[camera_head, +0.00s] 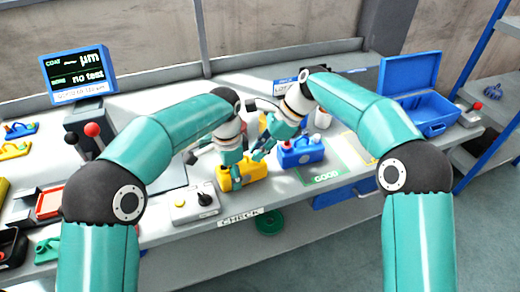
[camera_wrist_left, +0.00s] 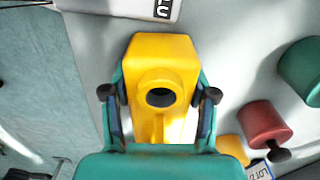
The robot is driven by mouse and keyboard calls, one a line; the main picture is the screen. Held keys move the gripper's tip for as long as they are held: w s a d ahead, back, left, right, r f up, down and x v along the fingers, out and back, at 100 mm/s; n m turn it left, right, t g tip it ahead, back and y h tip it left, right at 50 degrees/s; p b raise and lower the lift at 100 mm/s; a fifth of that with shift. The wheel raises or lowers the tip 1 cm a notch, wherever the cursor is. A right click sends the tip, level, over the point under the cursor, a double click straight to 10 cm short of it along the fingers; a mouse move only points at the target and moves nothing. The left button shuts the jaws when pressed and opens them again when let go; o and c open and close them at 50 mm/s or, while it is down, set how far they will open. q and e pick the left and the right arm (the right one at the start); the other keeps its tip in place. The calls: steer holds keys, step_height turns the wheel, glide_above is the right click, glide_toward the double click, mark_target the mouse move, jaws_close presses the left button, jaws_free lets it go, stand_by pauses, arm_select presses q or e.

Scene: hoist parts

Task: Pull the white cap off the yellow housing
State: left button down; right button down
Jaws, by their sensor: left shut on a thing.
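The yellow housing (camera_head: 242,178) stands on the bench near its front edge. In the left wrist view the yellow housing (camera_wrist_left: 160,60) shows a round collar with a dark open hole, and no white cap shows on it. My left gripper (camera_head: 238,168) is shut on the housing; in the left wrist view its fingers (camera_wrist_left: 160,108) lie along both sides. My right gripper (camera_head: 264,148) is just right of and behind the left one, pointing down. Its fingertips are small and partly hidden, so I cannot tell what lies between them. I cannot make out the white cap.
A blue housing (camera_head: 302,153) stands to the right, beside the green GOOD area (camera_head: 328,176). A white cylinder (camera_head: 323,118) stands behind it. An open blue case (camera_head: 412,98) is back right.

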steer(key=c, duration=1.7)
jaws_free()
jaws_close()
steer(key=shift+r, duration=0.15)
steer(key=shift+r, duration=2.85)
arm_select(q)
steer(key=shift+c, duration=1.2)
jaws_free()
step_height(320, 180, up, 12)
steer(key=shift+f, duration=0.1)
